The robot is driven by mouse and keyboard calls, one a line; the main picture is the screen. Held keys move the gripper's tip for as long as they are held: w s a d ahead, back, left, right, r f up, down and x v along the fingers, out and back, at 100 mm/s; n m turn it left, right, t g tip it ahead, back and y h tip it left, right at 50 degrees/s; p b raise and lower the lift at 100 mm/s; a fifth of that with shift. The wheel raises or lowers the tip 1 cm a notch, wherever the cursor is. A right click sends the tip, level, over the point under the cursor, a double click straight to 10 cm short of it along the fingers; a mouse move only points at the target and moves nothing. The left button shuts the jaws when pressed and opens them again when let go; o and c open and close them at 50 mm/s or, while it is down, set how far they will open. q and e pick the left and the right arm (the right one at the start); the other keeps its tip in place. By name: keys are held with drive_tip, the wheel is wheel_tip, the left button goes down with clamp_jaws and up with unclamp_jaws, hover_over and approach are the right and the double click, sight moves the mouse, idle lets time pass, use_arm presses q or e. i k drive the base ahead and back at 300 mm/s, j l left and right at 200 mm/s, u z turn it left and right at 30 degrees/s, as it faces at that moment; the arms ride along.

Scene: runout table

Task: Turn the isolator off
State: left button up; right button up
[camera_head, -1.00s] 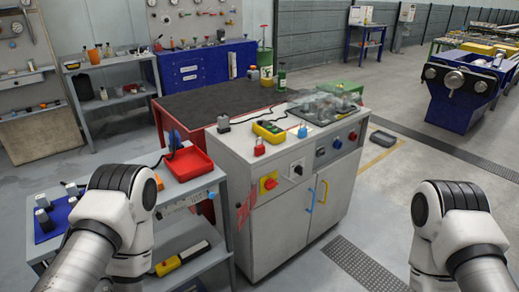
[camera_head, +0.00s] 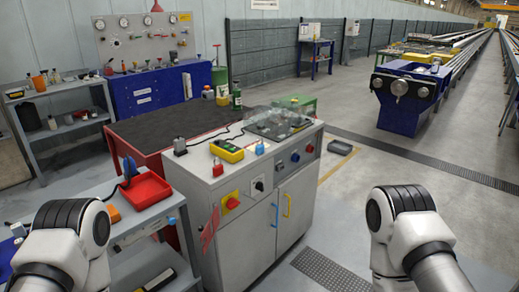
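A grey cabinet (camera_head: 232,248) stands in the middle, with switches on its front panel. A red rotary knob on a yellow plate (camera_head: 231,201), which looks like the isolator, is at the panel's left end. Its exact handle angle is too small to tell. A black rotary switch on a white plate (camera_head: 258,186) is to its right. A red padlock (camera_head: 218,168) and a blue padlock (camera_head: 260,149) stand on the cabinet top. Only upper parts of my two arms show, at the lower left and lower right. Both grippers are out of view, and neither arm visibly touches the cabinet.
A grey side table with a red tray (camera_head: 147,190) stands left of the cabinet. Floor is clear to the right, past a dark grating (camera_head: 336,274).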

sight(231, 203)
drive_tip(key=i+l+u, duration=0.1)
drive_tip(key=l, duration=0.35)
drive_tip(key=i+l, duration=0.15)
drive_tip(key=l, duration=0.3)
drive_tip(key=i+l+u, duration=0.15)
drive_tip(key=l, duration=0.75)
drive_tip(key=i+u, duration=0.05)
